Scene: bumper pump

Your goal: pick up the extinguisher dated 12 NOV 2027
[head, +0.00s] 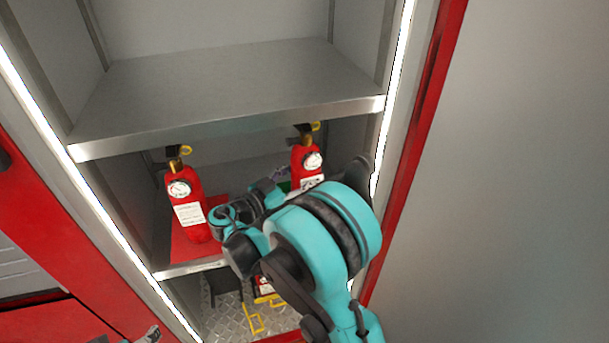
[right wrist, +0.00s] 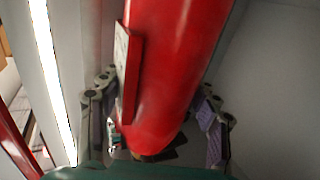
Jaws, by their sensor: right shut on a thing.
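Two red extinguishers stand on the middle shelf in the head view. The left extinguisher (head: 187,200) is upright, with a white label, round gauge and yellow ring. The right extinguisher (head: 306,155) has its lower part hidden behind my right arm. The label dates are too small to read. My right gripper (right wrist: 158,125) has a finger on each side of a red extinguisher body (right wrist: 175,65) and is shut on it; this appears to be the right extinguisher. Its label shows edge-on. A small grey part at the bottom left edge looks like my left gripper (head: 148,335); its jaws cannot be made out.
The empty upper shelf (head: 230,85) lies close above the extinguishers. Lit side posts (head: 391,90) bound the cabinet opening. Below, a metal tread-plate floor (head: 225,318) holds a yellow-framed item (head: 254,318), partly hidden by my arm.

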